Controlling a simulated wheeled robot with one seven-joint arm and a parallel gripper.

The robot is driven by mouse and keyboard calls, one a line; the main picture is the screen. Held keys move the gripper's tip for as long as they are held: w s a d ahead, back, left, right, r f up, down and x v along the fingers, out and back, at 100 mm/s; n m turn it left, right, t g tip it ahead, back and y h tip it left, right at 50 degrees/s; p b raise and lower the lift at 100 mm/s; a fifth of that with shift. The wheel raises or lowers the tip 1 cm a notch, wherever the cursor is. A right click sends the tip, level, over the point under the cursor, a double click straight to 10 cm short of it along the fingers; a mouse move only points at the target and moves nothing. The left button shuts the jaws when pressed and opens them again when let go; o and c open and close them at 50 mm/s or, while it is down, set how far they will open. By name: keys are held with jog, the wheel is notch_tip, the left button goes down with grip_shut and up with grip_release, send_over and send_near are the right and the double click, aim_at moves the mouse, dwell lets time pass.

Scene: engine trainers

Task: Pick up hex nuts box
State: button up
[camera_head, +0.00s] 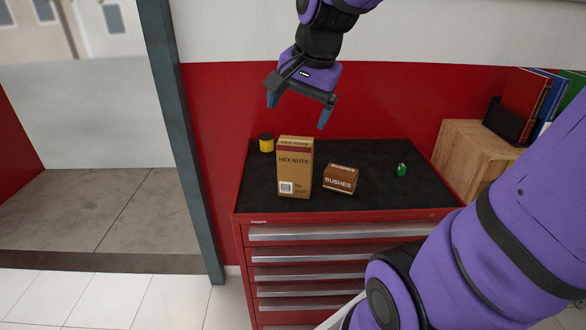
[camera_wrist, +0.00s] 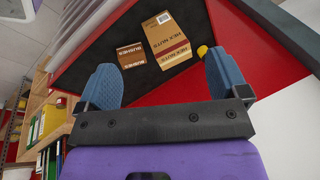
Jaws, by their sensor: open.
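The hex nuts box (camera_head: 295,169) is a tall tan carton standing upright on the black top of a red tool cabinet, near its left front part. It also shows in the wrist view (camera_wrist: 167,38), between and beyond the fingertips. My gripper (camera_head: 298,112) is open and empty, above the back of the cabinet and apart from the box. Its two blue fingers show in the wrist view (camera_wrist: 163,80).
A brown bushes box (camera_head: 340,179) stands just right of the hex nuts box. A yellow-black item (camera_head: 266,143) is behind it at the left. A small green item (camera_head: 402,170) is at the right. The red cabinet (camera_head: 350,224) stands beside a wooden shelf (camera_head: 468,151) holding binders.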

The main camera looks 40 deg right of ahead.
jog(key=w+d+f+m+y, duration=0.1)
jog(key=w+d+f+m, duration=0.35)
jog(key=w+m, duration=0.3)
jog(key=m+y, duration=0.1)
jog(key=m, duration=0.7)
send_near(297, 140)
jog(key=shift+w+a+f, duration=0.1)
jog(key=shift+a+f, duration=0.45)
jog(key=shift+a, duration=0.15)
jog(key=shift+w+d+f+y, duration=0.15)
jog(key=shift+f+y, duration=0.15)
jog(key=shift+m, duration=0.25)
jog(key=x, duration=0.5)
jog(key=shift+f, duration=0.15)
jog(key=f, duration=0.1)
jog(key=w+f, duration=0.1)
jog(key=f, duration=0.1)
jog(key=shift+f, duration=0.3)
jog(key=shift+w+a+f, duration=0.25)
jog(key=shift+a+f, duration=0.15)
jog(key=shift+f, duration=0.2)
jog(key=shift+f, duration=0.25)
jog(key=c, duration=1.7)
jog(key=shift+o, duration=0.2)
